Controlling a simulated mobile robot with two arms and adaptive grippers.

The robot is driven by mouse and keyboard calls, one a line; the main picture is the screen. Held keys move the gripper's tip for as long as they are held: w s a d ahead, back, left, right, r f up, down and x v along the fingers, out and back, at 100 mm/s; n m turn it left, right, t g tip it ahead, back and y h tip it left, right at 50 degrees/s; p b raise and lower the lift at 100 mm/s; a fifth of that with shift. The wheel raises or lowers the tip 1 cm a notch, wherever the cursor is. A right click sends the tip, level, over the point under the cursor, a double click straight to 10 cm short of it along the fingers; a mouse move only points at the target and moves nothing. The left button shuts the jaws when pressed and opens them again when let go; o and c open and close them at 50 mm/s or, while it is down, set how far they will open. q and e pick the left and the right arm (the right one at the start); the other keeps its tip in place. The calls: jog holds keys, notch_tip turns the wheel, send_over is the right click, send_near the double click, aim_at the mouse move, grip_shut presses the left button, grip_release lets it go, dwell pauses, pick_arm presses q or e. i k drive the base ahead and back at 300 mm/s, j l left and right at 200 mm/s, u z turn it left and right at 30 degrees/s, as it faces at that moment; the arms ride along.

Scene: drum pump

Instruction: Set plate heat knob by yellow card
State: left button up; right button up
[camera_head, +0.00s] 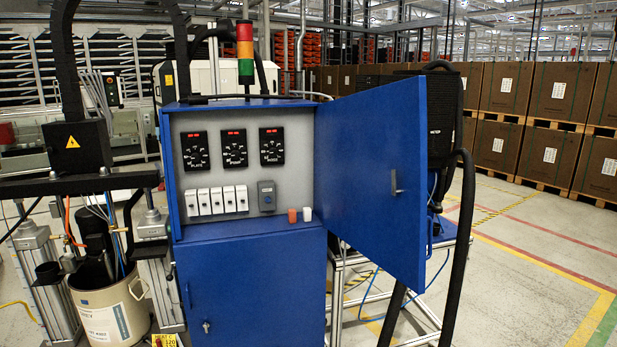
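The blue control cabinet (247,265) stands in the middle with its upper compartment open. On its grey panel are three black heat controllers with red displays: the left one (195,150), the middle one (233,148) and the right one (271,146). Their lettering and knob settings are too small to read surely. A yellow card (164,341) with dark print shows at the bottom edge, left of the cabinet, and is partly cut off; its text is not clearly legible. Neither of my grippers is in view.
The blue cabinet door (372,165) stands open to the right. Below the controllers are several white switches (217,200) and a grey one (266,195). An orange and a white cap-like piece sit on the ledge. A drum (108,308) stands left; black hoses (462,240) hang right.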

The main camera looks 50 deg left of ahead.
aim_at(195, 157)
jog(key=i+u, duration=0.15)
jog(key=u, duration=0.25)
jog(key=i+l+u, duration=0.1)
jog(key=u, duration=0.3)
jog(key=i+l+u, duration=0.1)
jog(key=l+u, duration=0.15)
jog(key=u, duration=0.2)
jog(key=l+u, duration=0.15)
jog(key=u, duration=0.25)
jog(key=i+l+u, duration=0.1)
jog(key=l+u, duration=0.15)
jog(key=u, duration=0.15)
jog(key=l+u, duration=0.25)
jog(key=l, duration=0.9)
jog(key=l+u, duration=0.25)
jog(key=l, duration=0.95)
